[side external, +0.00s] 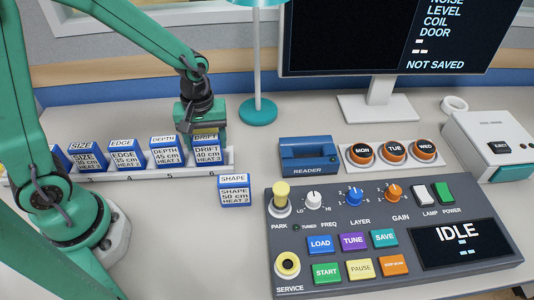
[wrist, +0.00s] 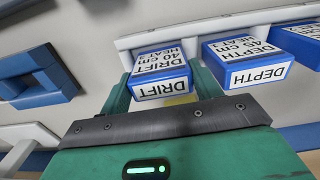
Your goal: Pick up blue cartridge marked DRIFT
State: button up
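The blue cartridge marked DRIFT (side external: 208,154) stands at the right end of a row of cartridges in the white rack (side external: 150,172). Its white labels read DRIFT, 40 cm, HEAT 3. My gripper (side external: 206,130) is down at this cartridge from behind and above, with a green finger beside it. In the wrist view the DRIFT cartridge (wrist: 160,77) lies between the two green fingertips of my gripper (wrist: 160,85), close to both. The frames do not show clearly whether the fingers press on it.
The DEPTH cartridge (side external: 166,153) stands close to the left of DRIFT, with EDGE (side external: 125,156) and SIZE (side external: 87,158) beyond. The SHAPE cartridge (side external: 234,191) stands on the table in front of the rack. The blue reader (side external: 306,154) and grey control panel (side external: 400,240) are to the right.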

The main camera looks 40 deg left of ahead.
jog(key=shift+r, duration=0.15)
jog(key=shift+r, duration=0.85)
notch_tip(320, 180, up, 2)
jog(key=shift+r, duration=0.1)
jog(key=s+d+r, duration=0.2)
jog(key=d, duration=0.1)
jog(key=s+d+r, duration=0.2)
jog(key=d, duration=0.1)
jog(key=s+d+r, duration=0.3)
jog(key=shift+d, duration=0.15)
jog(key=shift+w+d, duration=0.1)
